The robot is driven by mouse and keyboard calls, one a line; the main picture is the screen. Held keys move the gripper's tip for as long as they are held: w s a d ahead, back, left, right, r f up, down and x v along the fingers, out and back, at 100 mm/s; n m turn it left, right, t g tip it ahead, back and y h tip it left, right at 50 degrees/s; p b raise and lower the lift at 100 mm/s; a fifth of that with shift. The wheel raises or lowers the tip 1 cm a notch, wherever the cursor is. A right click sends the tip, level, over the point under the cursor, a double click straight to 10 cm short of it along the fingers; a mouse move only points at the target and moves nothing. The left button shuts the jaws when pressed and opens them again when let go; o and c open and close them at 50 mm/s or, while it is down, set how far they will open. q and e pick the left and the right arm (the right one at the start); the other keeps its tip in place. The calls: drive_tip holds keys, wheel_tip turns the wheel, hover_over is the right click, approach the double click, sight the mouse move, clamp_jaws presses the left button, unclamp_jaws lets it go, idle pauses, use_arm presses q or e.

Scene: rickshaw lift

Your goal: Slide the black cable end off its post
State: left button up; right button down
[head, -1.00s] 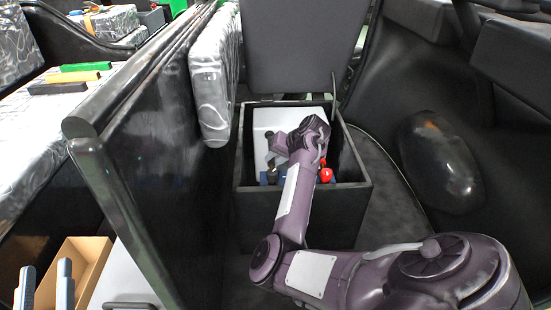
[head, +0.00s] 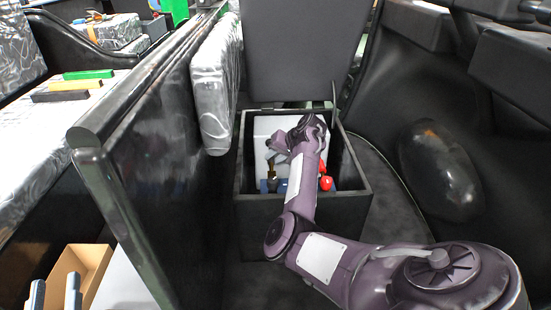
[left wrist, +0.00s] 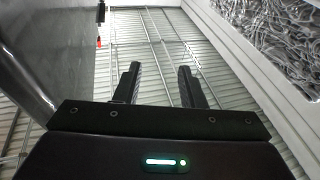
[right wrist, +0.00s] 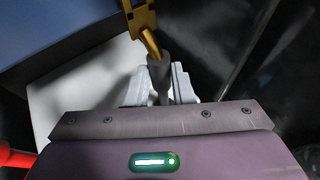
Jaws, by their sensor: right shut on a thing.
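My right gripper (right wrist: 160,88) is shut on the black cable end (right wrist: 159,70), whose dark grey sleeve sits between its two pale fingers. A brass lug (right wrist: 143,22) sticks out of the sleeve towards the top edge of the right wrist view. No post is clearly visible there, so I cannot tell if the lug is around one. In the head view my right arm reaches into the open black box (head: 300,208), and its wrist covers part of the inside. My left gripper (head: 55,294) is open and empty at lower left; its spread fingers show in the left wrist view (left wrist: 160,88).
A raised dark lid (head: 300,50) stands behind. A tall black panel (head: 165,150) separates the box from a brown carton (head: 88,268) at left.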

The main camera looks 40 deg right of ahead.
drive_tip(key=shift+w+d+r, duration=0.1)
drive_tip(key=shift+d+r, duration=0.05)
drive_tip(key=shift+r, duration=0.05)
drive_tip(key=c, duration=1.6)
unclamp_jaws()
drive_tip(key=o, duration=0.3)
drive_tip(key=shift+w+f, duration=0.1)
drive_tip(key=shift+f, duration=0.1)
use_arm(q)
drive_tip(key=shift+w, duration=0.1)
use_arm(e)
drive_tip(key=shift+o, duration=0.2)
drive_tip(key=shift+r, duration=0.1)
use_arm(q)
drive_tip(key=s+f+g+y+p, duration=0.1)
drive_tip(key=f+g, duration=0.3)
drive_tip(key=f, duration=0.4)
drive_tip(key=s+f+g+y+p, duration=0.1)
drive_tip(key=s+f+g, duration=0.3)
drive_tip(key=f, duration=0.5)
drive_tip(key=shift+f+g+y, duration=0.2)
drive_tip(key=shift+g+y, duration=0.3)
use_arm(e)
drive_tip(key=v, duration=0.7)
drive_tip(key=shift+s+r, duration=0.25)
drive_tip(key=shift+s, duration=0.05)
use_arm(q)
drive_tip(key=shift+a, duration=0.1)
